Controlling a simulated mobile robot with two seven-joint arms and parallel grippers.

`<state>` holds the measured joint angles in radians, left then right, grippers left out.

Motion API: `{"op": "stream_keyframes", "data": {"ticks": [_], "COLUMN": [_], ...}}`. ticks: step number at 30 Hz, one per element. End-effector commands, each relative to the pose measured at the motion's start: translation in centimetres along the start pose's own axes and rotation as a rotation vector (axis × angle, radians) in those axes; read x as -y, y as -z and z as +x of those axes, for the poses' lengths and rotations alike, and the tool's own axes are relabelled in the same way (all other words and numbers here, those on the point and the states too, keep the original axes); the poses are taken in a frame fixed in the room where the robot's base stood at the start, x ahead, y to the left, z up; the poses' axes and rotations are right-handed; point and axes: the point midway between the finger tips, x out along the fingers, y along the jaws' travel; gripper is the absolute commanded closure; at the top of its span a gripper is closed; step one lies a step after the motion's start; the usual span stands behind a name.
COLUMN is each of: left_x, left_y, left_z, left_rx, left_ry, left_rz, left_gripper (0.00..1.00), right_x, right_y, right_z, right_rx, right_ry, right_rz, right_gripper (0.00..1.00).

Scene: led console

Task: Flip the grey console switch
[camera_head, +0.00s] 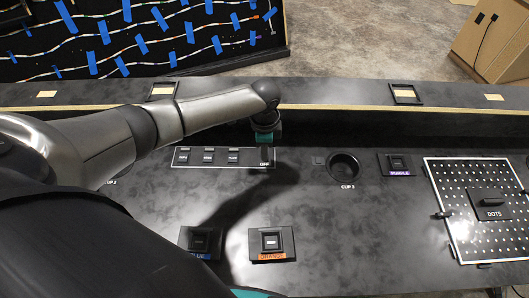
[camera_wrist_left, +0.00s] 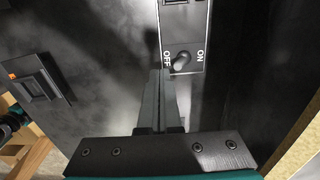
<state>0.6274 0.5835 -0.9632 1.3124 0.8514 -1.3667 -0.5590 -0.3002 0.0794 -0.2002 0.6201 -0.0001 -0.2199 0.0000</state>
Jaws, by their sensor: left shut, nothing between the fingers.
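The grey switch (camera_wrist_left: 181,60) is a small dark knob between the labels OFF and ON on a dark panel, in the left wrist view. I cannot tell for certain which way it leans. The panel (camera_head: 222,168) is a white-edged strip on the console in the head view. My left gripper (camera_head: 265,147) is over its right end and hides the switch there. In the left wrist view my left gripper (camera_wrist_left: 163,73) is shut and empty, its fingertips just beside the knob on the OFF side. I cannot tell whether they touch. My right gripper is not in view.
An orange-labelled button (camera_head: 271,243) and a blue-labelled button (camera_head: 200,241) lie nearer the front. Cup 3 (camera_head: 343,167), a purple-labelled button (camera_head: 397,164) and a dotted board (camera_head: 475,208) are to the right. A raised ledge (camera_head: 340,93) runs behind the panel.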

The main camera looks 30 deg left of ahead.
Motion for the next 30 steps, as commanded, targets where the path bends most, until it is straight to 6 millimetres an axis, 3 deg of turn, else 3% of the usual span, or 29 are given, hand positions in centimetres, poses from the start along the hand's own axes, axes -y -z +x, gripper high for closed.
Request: {"op": "stream_keyframes", "data": {"ticks": [30], "left_x": [0.0], "left_y": [0.0], "left_z": [2.2], "left_rx": [0.0], "left_ry": [-0.001], "left_rz": [0.0], "left_gripper": [1.0], "right_x": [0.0], "right_y": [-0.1], "right_z": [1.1], "right_rx": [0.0], "right_ry": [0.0], "right_rz": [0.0], "right_gripper": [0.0]}}
